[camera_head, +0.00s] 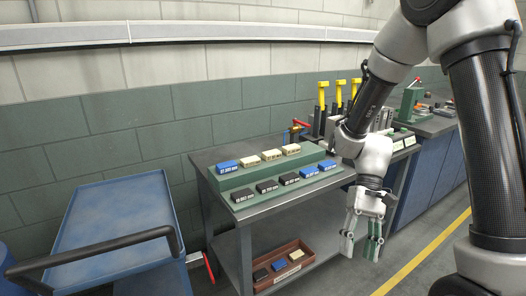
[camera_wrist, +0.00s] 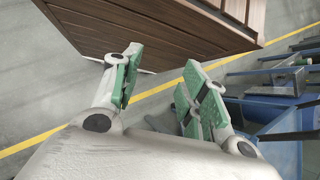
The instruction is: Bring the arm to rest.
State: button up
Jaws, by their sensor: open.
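My gripper (camera_head: 361,240) hangs at the end of my arm, right of the grey workbench in the head view, with its fingers pointing down. In the wrist view its two green-padded fingers (camera_wrist: 157,88) stand apart with nothing between them. My arm is bent, coming in from the upper right of the head view. The gripper appears clear of the bench and holds nothing.
The workbench (camera_head: 243,216) carries a green stepped stand (camera_head: 232,178) with several blue, tan and black labelled blocks. A brown tray (camera_head: 291,279) with blocks sits on its lower shelf. A blue cart (camera_head: 112,212) stands at left. Yellow-handled equipment (camera_head: 322,95) is behind. A brown slatted structure (camera_wrist: 165,38) shows in the wrist view.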

jog(key=s+d+r+t+h, duration=0.1)
jog(key=d+r+t, duration=0.4)
jog(key=r, duration=0.5)
jog(key=s+d+r+t+h, duration=0.1)
jog(key=s+d+r+t, duration=0.3)
jog(key=r, duration=0.7)
jog(key=d+t, duration=0.2)
jog(key=d, duration=0.2)
jog(key=shift+s+d+h, duration=0.3)
jog(key=shift+d+h, duration=0.1)
